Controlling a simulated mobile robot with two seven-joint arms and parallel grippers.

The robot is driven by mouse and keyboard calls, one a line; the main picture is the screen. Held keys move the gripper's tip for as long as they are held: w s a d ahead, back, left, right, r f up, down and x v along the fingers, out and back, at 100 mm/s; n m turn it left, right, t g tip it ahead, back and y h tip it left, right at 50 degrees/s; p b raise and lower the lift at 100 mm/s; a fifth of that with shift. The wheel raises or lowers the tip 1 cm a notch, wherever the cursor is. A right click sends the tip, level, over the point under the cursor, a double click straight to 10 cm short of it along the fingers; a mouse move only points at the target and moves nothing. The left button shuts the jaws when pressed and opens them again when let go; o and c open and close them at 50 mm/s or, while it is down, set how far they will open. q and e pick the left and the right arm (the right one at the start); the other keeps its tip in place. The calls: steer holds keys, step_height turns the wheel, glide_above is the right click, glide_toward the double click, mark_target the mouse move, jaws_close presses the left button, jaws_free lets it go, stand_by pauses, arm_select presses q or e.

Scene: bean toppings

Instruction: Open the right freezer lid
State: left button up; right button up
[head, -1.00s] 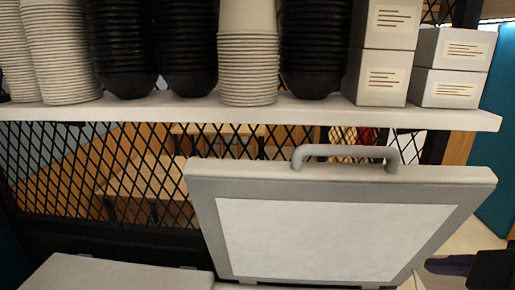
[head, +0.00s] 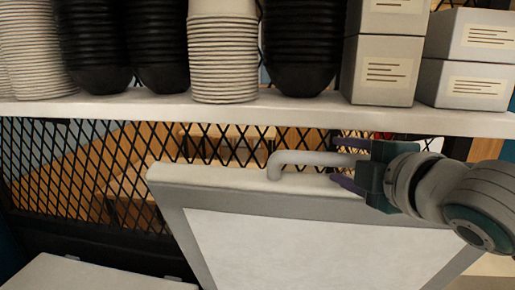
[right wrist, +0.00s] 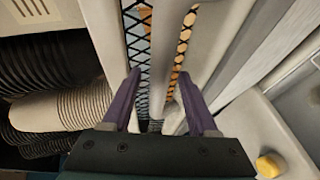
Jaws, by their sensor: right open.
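The right freezer lid (head: 310,245) stands raised and tilted up in the head view, its pale inner panel facing me. Its grey bar handle (head: 300,158) runs along the top edge. My right gripper (head: 338,162) comes in from the right with its purple fingers on either side of the handle's right part. In the right wrist view the handle (right wrist: 166,50) passes between the two open fingers (right wrist: 158,82), with gaps visible beside it. The handle's right end is hidden by the gripper. My left gripper is not in view.
A white shelf (head: 150,107) spans just above the lid, carrying stacked black bowls (head: 300,45), pale cups (head: 222,60) and boxes (head: 380,70). Black mesh (head: 90,170) stands behind. The left lid (head: 90,275) lies flat. A yellow item (right wrist: 268,165) shows in the right wrist view.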

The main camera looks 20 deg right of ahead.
steer(key=shift+w+d+f, duration=0.1)
steer(key=shift+w+f, duration=0.05)
steer(key=shift+w, duration=0.4)
jaws_close()
stand_by(1.1)
